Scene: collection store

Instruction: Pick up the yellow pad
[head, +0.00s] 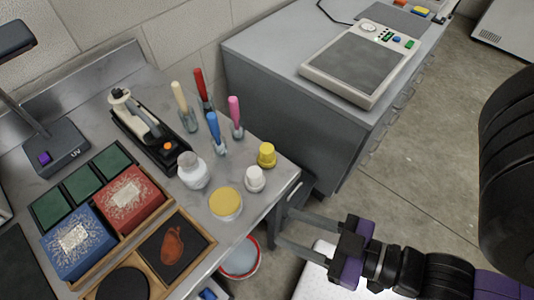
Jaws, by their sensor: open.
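A round yellow pad (225,202), seeming to sit in a low pale dish, is on the grey worktop near its front right edge. My gripper (283,227) is open and empty, its two long grey fingers pointing left. In the picture it is right of the pad, apart from it and beyond the worktop's edge. Another yellow thing, a small yellow-capped pot (266,158), stands behind the pad.
A white pot (255,180) and a white jar (193,172) stand close behind the pad. Upright coloured-handled tools, including a blue one (216,135), are farther back. A wooden tray (203,238) lies left. A grey cabinet (262,62) stands behind; a red-rimmed bucket (241,260) is below.

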